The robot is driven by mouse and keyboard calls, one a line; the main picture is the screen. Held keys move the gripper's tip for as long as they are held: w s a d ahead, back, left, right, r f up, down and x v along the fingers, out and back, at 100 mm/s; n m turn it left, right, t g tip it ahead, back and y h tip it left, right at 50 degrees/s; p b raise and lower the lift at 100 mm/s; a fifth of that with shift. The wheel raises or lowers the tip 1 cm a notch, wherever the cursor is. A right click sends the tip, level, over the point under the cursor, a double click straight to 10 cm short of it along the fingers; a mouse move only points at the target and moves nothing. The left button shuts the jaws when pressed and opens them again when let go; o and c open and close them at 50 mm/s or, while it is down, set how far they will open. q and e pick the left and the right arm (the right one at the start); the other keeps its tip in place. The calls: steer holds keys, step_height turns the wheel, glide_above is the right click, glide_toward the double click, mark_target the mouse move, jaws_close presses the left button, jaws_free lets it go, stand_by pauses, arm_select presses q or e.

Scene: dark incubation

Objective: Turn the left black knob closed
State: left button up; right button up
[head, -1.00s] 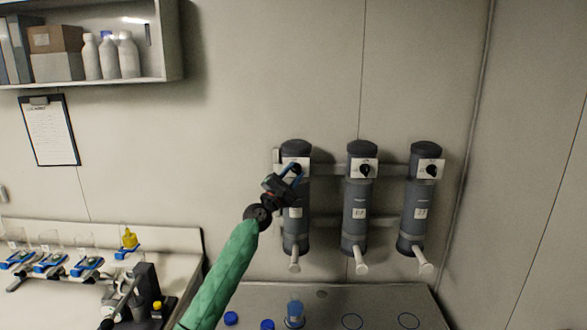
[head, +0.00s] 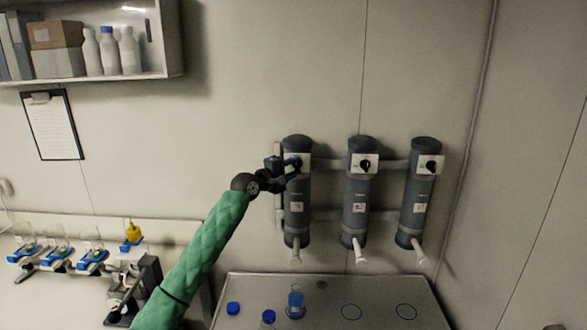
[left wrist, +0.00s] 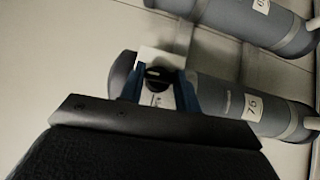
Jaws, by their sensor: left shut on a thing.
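The left black knob (left wrist: 157,75) sits on a white plate (left wrist: 160,58) near the top of the left grey cylinder (head: 297,205). A white mark shows on the knob's face. My right gripper is not in view.
Two more grey cylinders with black knobs, the middle one (head: 355,208) and the right one (head: 417,205), hang on the wall rails to the right. A tray table (head: 255,290) with blue-capped bottles stands below. A wall shelf (head: 165,70) is at upper left.

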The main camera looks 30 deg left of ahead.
arm_select(q)
steer(key=shift+m+g, duration=0.3)
steer(key=shift+g, duration=0.1)
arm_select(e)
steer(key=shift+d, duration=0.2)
arm_select(q)
steer(key=o, duration=1)
steer(key=shift+d, duration=0.1)
steer(key=shift+s+f, duration=0.15)
steer(key=shift+s, duration=0.1)
steer(key=shift+b+v, duration=2.25)
steer(key=shift+v, duration=1.4)
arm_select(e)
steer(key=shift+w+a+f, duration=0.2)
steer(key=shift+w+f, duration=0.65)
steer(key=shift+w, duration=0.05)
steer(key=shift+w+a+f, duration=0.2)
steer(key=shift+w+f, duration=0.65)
